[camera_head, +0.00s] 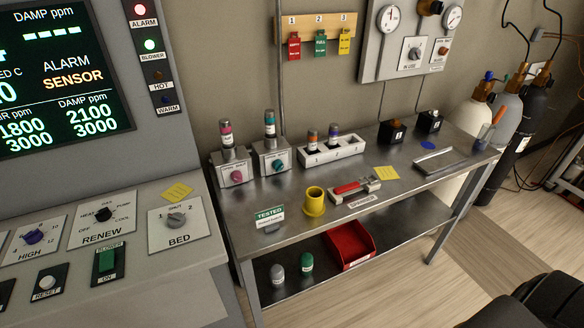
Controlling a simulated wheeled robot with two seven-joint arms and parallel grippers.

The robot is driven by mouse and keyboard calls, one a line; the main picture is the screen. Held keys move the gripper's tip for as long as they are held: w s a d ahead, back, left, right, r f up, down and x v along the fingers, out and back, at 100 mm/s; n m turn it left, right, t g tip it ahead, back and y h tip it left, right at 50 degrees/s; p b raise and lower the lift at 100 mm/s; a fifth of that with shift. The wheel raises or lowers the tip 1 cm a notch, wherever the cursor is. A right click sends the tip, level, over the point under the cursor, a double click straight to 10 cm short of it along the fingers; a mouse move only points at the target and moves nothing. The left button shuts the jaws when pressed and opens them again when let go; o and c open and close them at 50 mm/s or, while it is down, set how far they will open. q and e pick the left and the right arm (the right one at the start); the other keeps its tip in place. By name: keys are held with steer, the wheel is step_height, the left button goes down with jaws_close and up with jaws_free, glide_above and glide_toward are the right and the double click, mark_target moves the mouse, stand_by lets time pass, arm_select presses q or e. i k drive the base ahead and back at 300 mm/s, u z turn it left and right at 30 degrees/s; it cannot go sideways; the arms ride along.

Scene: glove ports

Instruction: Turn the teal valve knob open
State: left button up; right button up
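The teal valve knob (278,167) is on the front of a grey metal valve box (258,160) at the back left of the steel bench. A small bottle with a teal band (270,125) stands upright on top of that box. The knob's exact turn is too small to read. Neither of my grippers shows in the view, and nothing touches the knob.
A similar box with a pink knob (237,176) stands just left. A white rack (330,152) with small bottles is to the right. A yellow cup (314,201) and a "TESTED" sign (269,217) stand in front on the bench (375,205). A control console (120,290) borders the left.

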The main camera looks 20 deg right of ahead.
mark_target(277, 165)
steer(key=z, duration=2.8)
steer(key=i, duration=3.5)
steer(key=u, duration=3.3)
